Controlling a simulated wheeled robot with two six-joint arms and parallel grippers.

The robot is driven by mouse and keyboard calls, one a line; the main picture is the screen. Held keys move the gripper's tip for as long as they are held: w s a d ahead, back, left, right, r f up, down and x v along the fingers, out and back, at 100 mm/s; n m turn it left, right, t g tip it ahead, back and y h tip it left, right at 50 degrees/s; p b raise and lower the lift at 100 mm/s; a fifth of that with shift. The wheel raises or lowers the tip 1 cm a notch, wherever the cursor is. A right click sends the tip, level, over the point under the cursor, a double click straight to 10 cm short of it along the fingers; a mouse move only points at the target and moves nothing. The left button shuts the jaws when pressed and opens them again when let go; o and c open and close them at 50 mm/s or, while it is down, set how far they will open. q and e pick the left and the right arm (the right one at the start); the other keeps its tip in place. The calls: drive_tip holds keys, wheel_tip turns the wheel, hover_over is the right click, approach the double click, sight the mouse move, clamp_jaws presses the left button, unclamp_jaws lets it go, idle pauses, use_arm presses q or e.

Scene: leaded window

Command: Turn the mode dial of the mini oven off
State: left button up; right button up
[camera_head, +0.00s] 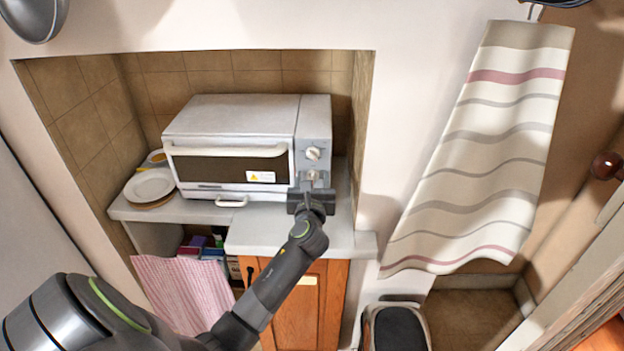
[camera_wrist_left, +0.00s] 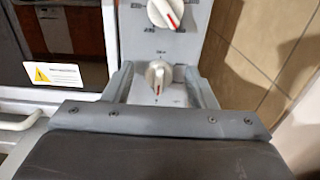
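The white mini oven (camera_head: 228,118) stands on the counter in the alcove. Its right-hand panel has an upper dial (camera_head: 312,153) and a lower dial (camera_head: 312,175). The frames do not tell which is the mode dial. My left gripper (camera_head: 311,186) is at the lower part of the panel. In the left wrist view its fingers (camera_wrist_left: 160,88) are apart, one on each side of the lower dial (camera_wrist_left: 158,76), with gaps visible. The upper dial (camera_wrist_left: 165,12), with a red mark and a tilted grip, is above the fingers. My right gripper is out of view.
The oven door handle (camera_head: 226,150) is left of the panel. Plates (camera_head: 149,186) sit on the counter at the left. The alcove's tiled wall is close on the right. A striped towel (camera_head: 485,150) hangs further right.

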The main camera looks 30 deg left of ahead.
use_arm(q)
drive_tip(key=c, duration=1)
drive_tip(key=shift+o, duration=0.2)
